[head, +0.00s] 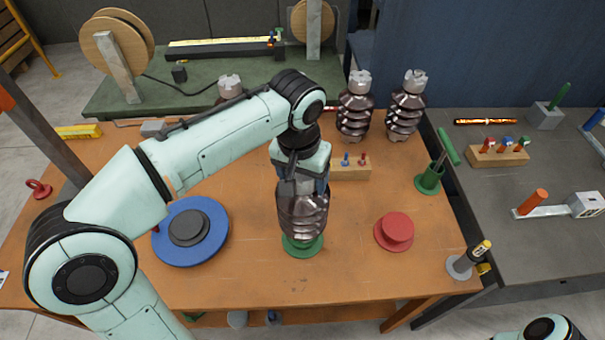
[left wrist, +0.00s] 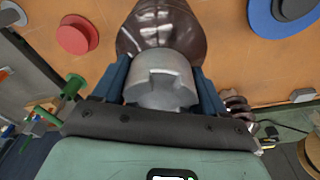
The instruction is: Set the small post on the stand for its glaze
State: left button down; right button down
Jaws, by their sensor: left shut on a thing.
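My left gripper (head: 303,180) is shut on the grey cap of a brown ribbed post (head: 303,212), which hangs upright beneath it. In the left wrist view the blue fingers of the gripper (left wrist: 162,88) lie on both sides of the grey cap, with the glossy brown body of the post (left wrist: 155,30) beyond. The post is over the green stand (head: 302,249) and hides much of it; I cannot tell whether they touch. A red stand (head: 396,230) is to the right and a blue stand (head: 215,250) to the left. My right gripper is out of view.
Two brown posts (head: 355,108) (head: 405,108) stand at the back right of the table; another (head: 229,87) is partly behind my arm. A wooden block (head: 350,170) with small pegs is behind the held post. A green holder (head: 429,180) and a yellow-black tool (head: 468,260) are at right.

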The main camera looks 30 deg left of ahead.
pick_arm(q)
jog(key=shift+r, duration=0.15)
jog(key=shift+c, duration=2.4)
grip_release()
jog(key=shift+f, duration=0.3)
jog(key=o, duration=0.4)
jog(key=shift+s, duration=0.1)
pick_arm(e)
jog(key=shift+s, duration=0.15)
pick_arm(q)
jog(key=shift+r, duration=0.25)
jog(key=r+p, duration=0.1)
jog(key=r, duration=0.3)
jog(key=s+r+p, duration=0.1)
jog(key=r, duration=0.7)
jog(key=shift+s+d+p, duration=0.15)
jog(key=shift+p, duration=0.25)
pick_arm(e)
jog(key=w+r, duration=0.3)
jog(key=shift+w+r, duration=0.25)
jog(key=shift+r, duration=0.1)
pick_arm(q)
jog(key=shift+f, duration=0.1)
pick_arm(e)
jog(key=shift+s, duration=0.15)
